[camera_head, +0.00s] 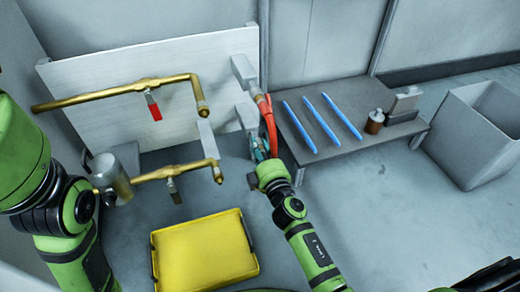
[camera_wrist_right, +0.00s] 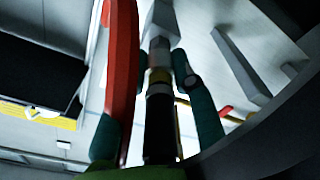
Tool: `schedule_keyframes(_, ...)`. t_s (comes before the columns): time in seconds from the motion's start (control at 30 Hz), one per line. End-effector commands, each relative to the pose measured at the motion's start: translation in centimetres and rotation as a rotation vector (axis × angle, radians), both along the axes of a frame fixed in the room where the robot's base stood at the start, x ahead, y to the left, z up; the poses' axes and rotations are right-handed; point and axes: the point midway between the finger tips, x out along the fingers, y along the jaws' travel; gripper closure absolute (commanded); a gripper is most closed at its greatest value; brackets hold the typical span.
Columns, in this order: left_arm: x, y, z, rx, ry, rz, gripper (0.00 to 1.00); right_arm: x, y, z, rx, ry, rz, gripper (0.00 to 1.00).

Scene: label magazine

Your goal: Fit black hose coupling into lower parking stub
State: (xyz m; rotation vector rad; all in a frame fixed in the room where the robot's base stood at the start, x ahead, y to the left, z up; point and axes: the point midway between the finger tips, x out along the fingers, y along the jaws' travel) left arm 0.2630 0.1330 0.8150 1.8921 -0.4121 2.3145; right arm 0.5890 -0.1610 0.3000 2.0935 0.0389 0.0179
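The lower parking stub (camera_head: 247,114) is a grey block at the right edge of the white panel. My right gripper (camera_head: 261,150) is just below it. In the right wrist view, its teal fingers (camera_wrist_right: 162,68) are on both sides of the black hose coupling (camera_wrist_right: 160,125), which has a brass-coloured ring and pale upper part. They appear shut on it; the red hose (camera_wrist_right: 122,65) hides part of the left finger. The coupling's top lines up with a grey stub piece (camera_wrist_right: 160,22); whether it is seated I cannot tell. My left gripper is out of view.
The upper stub (camera_head: 243,69) carries a red hose that hangs close beside my right gripper. Brass pipes (camera_head: 118,90) with valves cross the panel (camera_head: 90,75). A yellow tray (camera_head: 203,250) lies on the floor. A low table (camera_head: 345,138) with blue rods stands right.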

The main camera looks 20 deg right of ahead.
Motion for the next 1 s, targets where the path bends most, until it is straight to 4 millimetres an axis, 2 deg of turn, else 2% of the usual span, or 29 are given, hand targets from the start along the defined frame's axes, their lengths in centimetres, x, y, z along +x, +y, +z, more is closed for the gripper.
schedule_keyframes(0.03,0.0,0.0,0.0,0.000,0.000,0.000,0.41,0.1,0.0,0.2,0.000,-0.003,-0.001,0.53)
schedule_keyframes(0.07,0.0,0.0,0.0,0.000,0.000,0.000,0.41,0.1,0.0,0.2,0.000,-0.003,-0.001,0.46)
schedule_keyframes(0.47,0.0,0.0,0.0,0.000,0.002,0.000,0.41,-0.4,0.0,0.0,0.000,0.000,-0.001,0.46)
schedule_keyframes(0.57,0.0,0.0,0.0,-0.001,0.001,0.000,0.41,-1.6,-0.1,-0.1,0.001,0.001,0.000,0.46)
schedule_keyframes(1.0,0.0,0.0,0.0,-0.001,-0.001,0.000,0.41,-10.1,-0.3,0.0,0.004,0.001,-0.002,0.46)
